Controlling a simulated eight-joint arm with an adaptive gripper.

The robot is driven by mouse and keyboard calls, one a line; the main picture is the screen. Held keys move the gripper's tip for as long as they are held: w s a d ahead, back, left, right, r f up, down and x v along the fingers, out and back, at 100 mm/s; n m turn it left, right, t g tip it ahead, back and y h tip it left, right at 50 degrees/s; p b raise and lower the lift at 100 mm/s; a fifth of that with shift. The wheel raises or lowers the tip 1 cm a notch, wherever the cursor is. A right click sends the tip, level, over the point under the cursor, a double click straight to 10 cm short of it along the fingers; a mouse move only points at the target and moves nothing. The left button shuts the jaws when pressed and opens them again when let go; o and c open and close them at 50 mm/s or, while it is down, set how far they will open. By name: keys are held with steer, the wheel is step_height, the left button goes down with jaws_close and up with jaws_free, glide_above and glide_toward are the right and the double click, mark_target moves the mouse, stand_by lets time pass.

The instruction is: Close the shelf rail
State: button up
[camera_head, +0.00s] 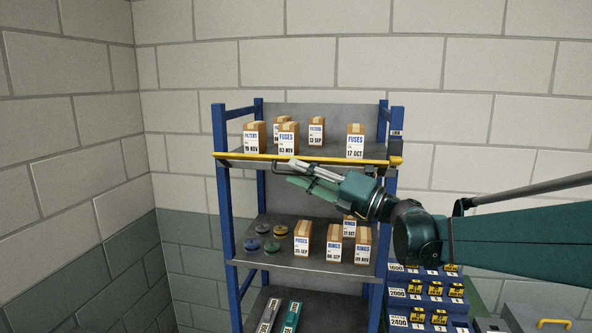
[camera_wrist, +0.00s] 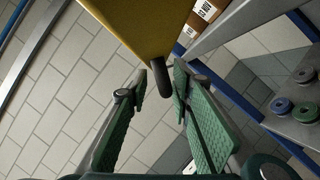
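The yellow shelf rail (camera_head: 240,156) runs across the front of the top shelf, from the left blue post to the right one. Whether its right end is latched cannot be told. A dark bent handle (camera_head: 276,169) hangs from the rail. In the wrist view, the rail (camera_wrist: 132,22) is a broad yellow bar at the top, and the handle (camera_wrist: 160,78) shows as a dark rounded bar. My gripper (camera_head: 298,174) is at the handle, just below the rail. Its two green-padded fingers (camera_wrist: 159,84) are apart, with the handle between their tips; no firm contact shows.
Boxes stand on the top shelf behind the rail, including a fuses box (camera_head: 355,142). The middle shelf (camera_head: 300,265) holds more boxes and several round discs. Blue bins (camera_head: 428,300) stand at the lower right. The space left of the rack is clear up to the wall.

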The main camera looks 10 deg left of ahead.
steer(key=shift+w+a+r, duration=0.15)
steer(key=shift+w+a, duration=0.05)
steer(key=shift+a, duration=0.35)
jaws_close()
